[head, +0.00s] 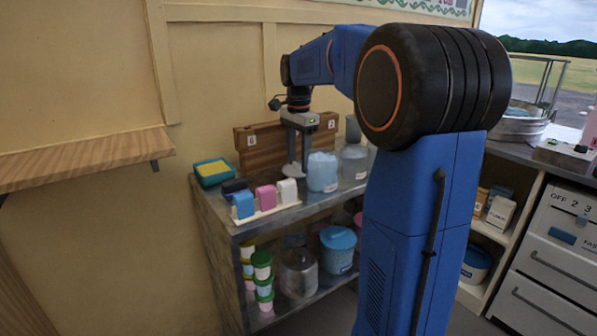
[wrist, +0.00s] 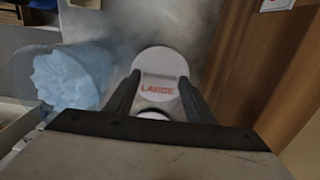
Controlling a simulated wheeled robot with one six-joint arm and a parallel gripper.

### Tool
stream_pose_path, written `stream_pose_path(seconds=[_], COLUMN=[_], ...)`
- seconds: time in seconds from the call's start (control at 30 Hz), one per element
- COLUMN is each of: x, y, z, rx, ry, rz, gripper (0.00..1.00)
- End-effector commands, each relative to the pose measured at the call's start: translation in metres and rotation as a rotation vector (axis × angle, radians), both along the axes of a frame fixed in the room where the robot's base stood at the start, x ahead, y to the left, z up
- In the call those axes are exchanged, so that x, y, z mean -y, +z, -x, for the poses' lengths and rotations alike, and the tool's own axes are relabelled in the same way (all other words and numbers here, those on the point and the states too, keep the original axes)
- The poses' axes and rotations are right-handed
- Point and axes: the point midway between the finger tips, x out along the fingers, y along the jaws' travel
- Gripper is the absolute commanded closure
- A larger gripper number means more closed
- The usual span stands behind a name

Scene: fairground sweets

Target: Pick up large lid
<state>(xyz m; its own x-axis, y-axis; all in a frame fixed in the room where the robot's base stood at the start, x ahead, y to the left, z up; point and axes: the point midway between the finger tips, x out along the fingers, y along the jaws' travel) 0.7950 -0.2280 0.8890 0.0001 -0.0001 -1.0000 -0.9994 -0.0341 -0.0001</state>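The large lid (wrist: 158,63) is a white disc with a grey bar across it and "LARGE" in red. It lies on the metal shelf top, and in the head view the pale disc (head: 290,169) shows low at my gripper. My gripper (wrist: 160,82) points down over the lid, its fingers apart on either side of it. In the head view my gripper (head: 298,168) is near the shelf's back. Whether the fingers touch the lid cannot be told. Another white rounded thing (wrist: 153,115) is partly hidden between the fingers.
A clear tub of blue floss (head: 322,172) stands close right of my gripper. Further right is a clear jar (head: 354,163). Blue, pink and white blocks (head: 265,196) stand in front. A wooden board (head: 262,146) stands behind. A teal-and-yellow box (head: 212,173) is left.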

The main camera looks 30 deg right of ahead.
Motion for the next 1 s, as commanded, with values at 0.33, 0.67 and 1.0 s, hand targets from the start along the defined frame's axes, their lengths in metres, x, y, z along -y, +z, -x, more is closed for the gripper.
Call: stream_pose_path(seconds=[0.33, 0.67, 1.0], x=[0.000, 0.000, 0.000], y=[0.000, 0.033, 0.088], z=[0.000, -0.001, -0.001], rx=[0.000, 0.003, 0.001], ry=[0.000, 0.000, 0.000], rz=[0.000, 0.001, 0.000], gripper=[0.79, 0.79, 0.79])
